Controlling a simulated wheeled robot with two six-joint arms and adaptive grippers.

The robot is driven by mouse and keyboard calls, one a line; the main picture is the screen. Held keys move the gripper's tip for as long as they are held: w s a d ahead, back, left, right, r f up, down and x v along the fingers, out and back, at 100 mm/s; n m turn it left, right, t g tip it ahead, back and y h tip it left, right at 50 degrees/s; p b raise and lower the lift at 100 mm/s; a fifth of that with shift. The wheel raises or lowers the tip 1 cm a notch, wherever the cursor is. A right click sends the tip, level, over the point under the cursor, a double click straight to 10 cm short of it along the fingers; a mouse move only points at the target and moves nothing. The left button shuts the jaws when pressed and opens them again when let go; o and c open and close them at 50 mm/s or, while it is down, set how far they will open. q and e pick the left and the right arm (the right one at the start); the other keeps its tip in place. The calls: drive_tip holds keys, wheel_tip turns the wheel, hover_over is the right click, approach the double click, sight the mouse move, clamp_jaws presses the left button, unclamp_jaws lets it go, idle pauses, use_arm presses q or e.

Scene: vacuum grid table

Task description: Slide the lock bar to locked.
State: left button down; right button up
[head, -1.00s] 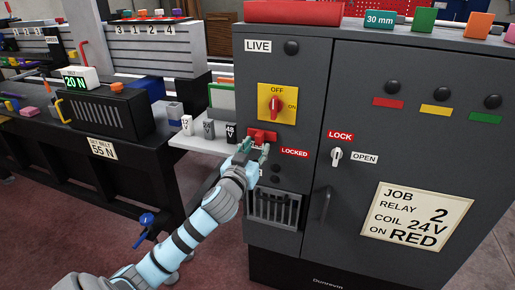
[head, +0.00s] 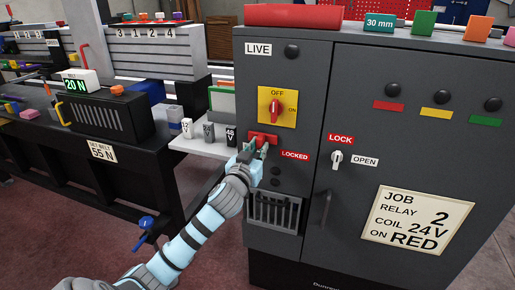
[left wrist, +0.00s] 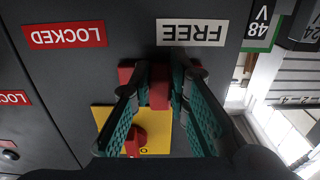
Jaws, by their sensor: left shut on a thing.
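The red lock bar (head: 263,136) sits on the grey cabinet's left door, just under the yellow switch plate. In the left wrist view, which looks upside down, a red grip of the bar (left wrist: 159,92) stands between my fingers. My left gripper (head: 260,149) is shut on it, and its teal finger pads (left wrist: 153,100) flank the red part. A red LOCKED label (head: 294,154) is to the bar's right. A white FREE label (left wrist: 191,32) shows in the left wrist view, nearer the bar than LOCKED; in the head view my gripper hides it. My right gripper is not in view.
A yellow plate with a red OFF/ON rotary switch (head: 276,106) is just above the bar. A LOCK/OPEN knob (head: 337,157) is to the right on the other door. A vent (head: 273,211) is below. A white shelf (head: 203,146) with small labelled blocks juts out at the left.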

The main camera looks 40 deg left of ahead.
use_arm(q)
drive_tip(key=d, duration=0.1)
drive_tip(key=w+d+p, duration=0.1)
drive_tip(key=d, duration=0.3)
drive_tip(key=shift+w+d, duration=0.15)
drive_tip(key=shift+w, duration=0.25)
drive_tip(key=c, duration=1.5)
unclamp_jaws()
drive_tip(key=shift+s, duration=0.1)
drive_tip(key=v, duration=1.2)
